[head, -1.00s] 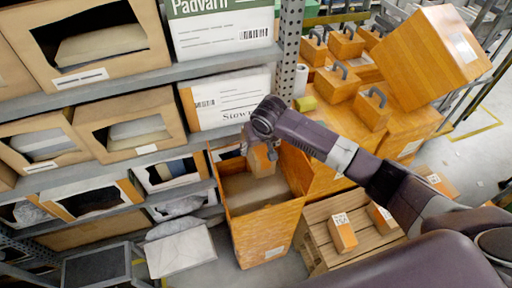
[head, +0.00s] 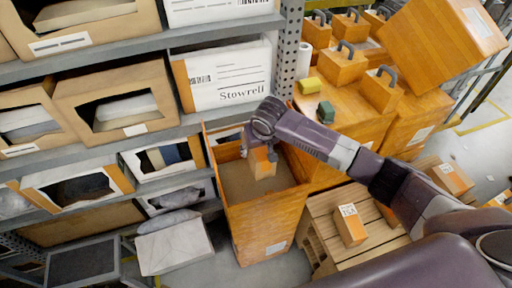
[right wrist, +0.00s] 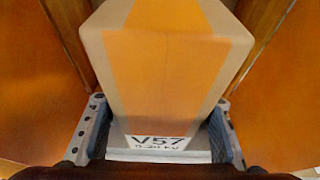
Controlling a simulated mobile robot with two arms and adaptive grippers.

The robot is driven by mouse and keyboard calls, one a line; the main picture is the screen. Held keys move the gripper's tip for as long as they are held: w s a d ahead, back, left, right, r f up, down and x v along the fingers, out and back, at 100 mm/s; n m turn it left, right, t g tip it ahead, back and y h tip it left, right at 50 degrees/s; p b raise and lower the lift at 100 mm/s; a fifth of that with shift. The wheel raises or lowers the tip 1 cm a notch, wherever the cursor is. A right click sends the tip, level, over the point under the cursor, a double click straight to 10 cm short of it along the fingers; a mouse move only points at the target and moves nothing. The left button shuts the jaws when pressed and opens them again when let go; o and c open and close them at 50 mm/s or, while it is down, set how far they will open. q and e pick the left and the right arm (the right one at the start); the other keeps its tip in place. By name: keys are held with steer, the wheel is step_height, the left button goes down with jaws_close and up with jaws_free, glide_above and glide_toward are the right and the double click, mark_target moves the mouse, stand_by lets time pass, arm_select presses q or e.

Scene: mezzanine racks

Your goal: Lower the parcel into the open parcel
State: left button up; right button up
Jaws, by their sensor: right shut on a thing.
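The held parcel (head: 263,162) is a small tan carton with an orange band. In the right wrist view the parcel (right wrist: 165,60) fills the middle, with a white label reading "V57" at its near end. My right gripper (head: 264,147) is shut on it, with a finger on each side. The open parcel (head: 262,225) is a tall orange carton, open at the top. The held parcel is at its opening, with brown-orange walls on both sides in the wrist view. A bare brown floor shows inside it. I cannot tell whether the held parcel touches anything. My left gripper is not in view.
Shelves with cartons stand at left, behind a perforated rack post (head: 289,70). Orange cartons with handled boxes (head: 343,65) stand behind right. A wooden pallet (head: 330,215) with small parcels is at right. A white box (head: 174,247) lies at lower left.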

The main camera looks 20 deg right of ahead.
steer(key=shift+f+b, duration=2.2)
steer(key=shift+f, duration=3)
steer(key=o, duration=1.4)
steer(key=shift+o, duration=0.4)
